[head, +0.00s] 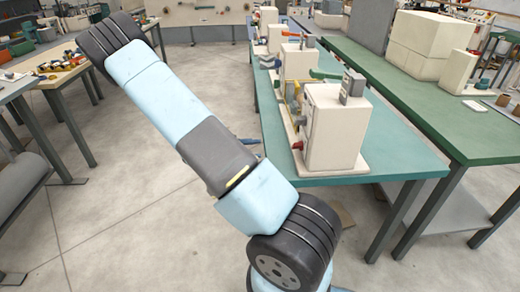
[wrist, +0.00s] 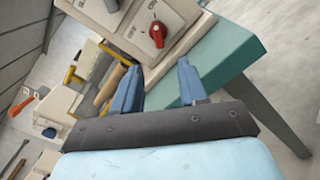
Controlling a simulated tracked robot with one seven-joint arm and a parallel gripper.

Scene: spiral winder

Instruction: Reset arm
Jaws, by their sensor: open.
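My arm crosses the head view from the lower right to the upper left. My gripper (wrist: 157,76) shows in the wrist view, its two blue fingers spread apart with nothing between them. The fingertips are near a pale winder machine (wrist: 115,12) with a red knob (wrist: 158,33); I cannot tell whether they touch it. In the head view the nearest winder machine (head: 333,130) stands upright at the front end of a teal table (head: 400,150), to the right of my arm. The gripper cannot be made out clearly in the head view.
More pale machines (head: 297,65) stand in a row along the teal table. A green table (head: 440,110) with pale boxes (head: 425,45) is on the right. A workbench (head: 35,75) with small parts stands at the left. The concrete floor (head: 130,190) between is clear.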

